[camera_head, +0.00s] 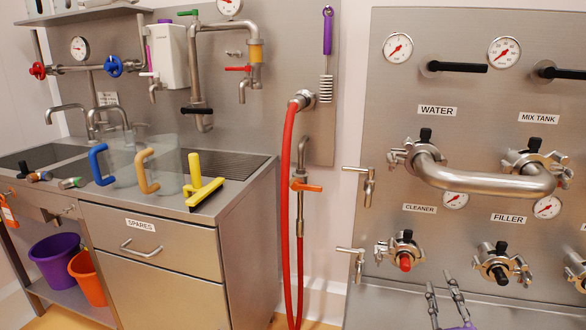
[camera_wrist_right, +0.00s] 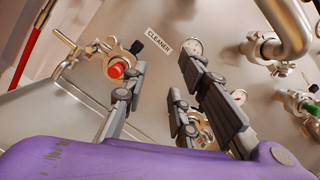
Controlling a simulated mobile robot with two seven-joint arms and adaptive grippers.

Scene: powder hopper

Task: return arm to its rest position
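My right gripper (camera_head: 440,284) is at the lower right in the head view, in front of the steel panel and below the CLEANER port. Its two fingers point up and stand apart with nothing between them. In the wrist view the open fingers (camera_wrist_right: 161,64) rise from my purple gripper body toward the panel. The CLEANER port (camera_head: 402,254) with its red centre is up and left of the fingers in the head view. It also shows left of the fingers in the wrist view (camera_wrist_right: 117,70). My left gripper is out of view.
The FILLER port (camera_head: 498,264) is just right of the gripper. A bent steel pipe (camera_head: 484,180) joins WATER and MIX TANK above. A red hose (camera_head: 287,220) hangs at the centre. A steel counter (camera_head: 236,190) with jugs and a yellow scraper (camera_head: 204,187) stands left.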

